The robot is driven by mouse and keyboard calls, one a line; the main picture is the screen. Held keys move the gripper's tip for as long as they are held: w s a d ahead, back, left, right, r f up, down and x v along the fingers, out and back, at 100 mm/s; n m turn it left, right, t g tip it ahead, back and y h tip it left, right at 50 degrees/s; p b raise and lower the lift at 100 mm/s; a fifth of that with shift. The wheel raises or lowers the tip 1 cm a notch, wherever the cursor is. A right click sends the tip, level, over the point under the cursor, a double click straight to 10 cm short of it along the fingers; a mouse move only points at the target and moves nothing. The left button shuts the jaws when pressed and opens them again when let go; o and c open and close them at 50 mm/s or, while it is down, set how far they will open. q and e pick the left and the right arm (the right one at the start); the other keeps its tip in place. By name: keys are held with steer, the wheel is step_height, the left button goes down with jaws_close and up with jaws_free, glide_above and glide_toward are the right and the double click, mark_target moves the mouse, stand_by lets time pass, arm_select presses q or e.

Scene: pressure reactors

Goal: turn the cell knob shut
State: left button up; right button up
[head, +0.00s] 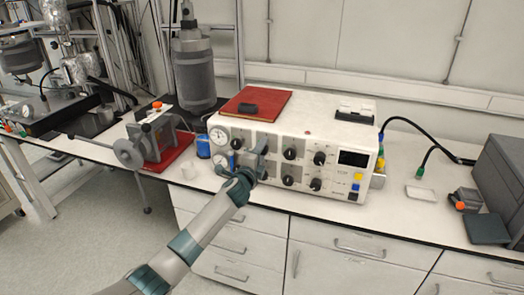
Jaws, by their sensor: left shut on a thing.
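The white control box (350,112) stands on the bench with several black knobs on its front panel. My left gripper (256,158) is at the left part of that panel, with its fingers shut on a knob there, which I take to be the cell knob. The fingers hide most of this knob, so its angle cannot be told. Other black knobs (290,154) to the right of the gripper are free. Panel lettering is too small to read. My right gripper is not in view.
Two gauges (218,135) sit on the panel's left end. A grey clamp device (150,145) on a red base and a blue container (203,147) stand to the left. A dark grey box (500,175) stands at the right.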

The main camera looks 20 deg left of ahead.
arm_select(q)
steer(key=shift+f+m, duration=0.1)
steer(key=shift+m, duration=0.4)
steer(key=o, duration=1.1)
steer(key=shift+c, duration=0.2)
steer(key=shift+s, duration=0.2)
steer(key=s+b, duration=0.3)
steer(key=s, duration=1.4)
steer(key=shift+a, duration=0.3)
